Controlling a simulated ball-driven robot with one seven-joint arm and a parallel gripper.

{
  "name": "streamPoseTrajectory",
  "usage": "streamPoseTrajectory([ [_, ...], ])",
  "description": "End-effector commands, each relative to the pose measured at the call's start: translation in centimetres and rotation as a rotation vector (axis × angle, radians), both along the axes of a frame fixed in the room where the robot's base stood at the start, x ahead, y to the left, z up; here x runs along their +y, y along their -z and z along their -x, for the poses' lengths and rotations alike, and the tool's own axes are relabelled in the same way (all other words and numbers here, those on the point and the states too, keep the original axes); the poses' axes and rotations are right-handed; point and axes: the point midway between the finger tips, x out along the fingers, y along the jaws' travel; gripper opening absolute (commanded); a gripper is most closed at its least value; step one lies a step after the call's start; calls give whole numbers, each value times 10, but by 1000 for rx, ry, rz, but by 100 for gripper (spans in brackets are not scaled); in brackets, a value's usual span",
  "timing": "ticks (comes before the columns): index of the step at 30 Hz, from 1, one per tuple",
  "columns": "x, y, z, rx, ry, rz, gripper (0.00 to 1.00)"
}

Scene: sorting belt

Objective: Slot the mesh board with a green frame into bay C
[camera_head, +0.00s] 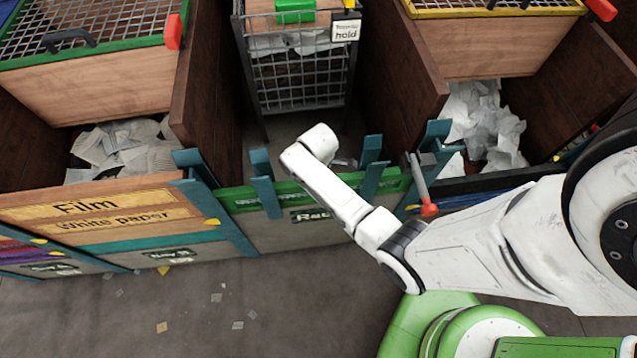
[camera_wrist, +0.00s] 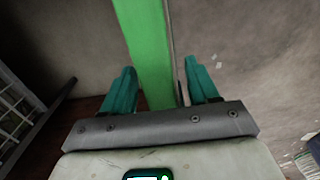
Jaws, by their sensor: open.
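A green bar (camera_head: 240,199) with small pale writing runs along the front of the middle bay, between teal posts. Its lower part meets a grey front with a black label; I cannot tell whether mesh hangs below it. In the wrist view the green bar (camera_wrist: 150,50) runs away from the gripper base. My gripper (camera_wrist: 163,75) is open, its teal fingers on either side of the bar and apart from it. In the head view the gripper is hidden under my white arm. A green-framed mesh panel (camera_head: 120,42) lies on a wooden box at top left. No bay letter is readable.
A wire cage cart (camera_head: 300,82) with a "hold" tag stands behind the middle bay. Dark wooden dividers (camera_head: 205,85) flank it. A wooden "Film / White paper" board (camera_head: 150,225) fronts the left bay. A yellow-framed box (camera_head: 490,45) stands at top right. The floor in front has paper scraps.

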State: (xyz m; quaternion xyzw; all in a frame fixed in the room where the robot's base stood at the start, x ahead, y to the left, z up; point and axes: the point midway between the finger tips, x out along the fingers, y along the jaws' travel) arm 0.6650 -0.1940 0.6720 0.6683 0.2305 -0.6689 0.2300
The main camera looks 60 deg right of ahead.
Motion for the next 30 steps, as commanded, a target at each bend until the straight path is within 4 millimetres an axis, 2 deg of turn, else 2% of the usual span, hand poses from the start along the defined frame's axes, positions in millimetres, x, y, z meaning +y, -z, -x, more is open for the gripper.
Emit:
streamPoseTrajectory([
  [12,0,6,0,-1,1,0,58],
  [30,0,6,0,-1,1,1,0],
])
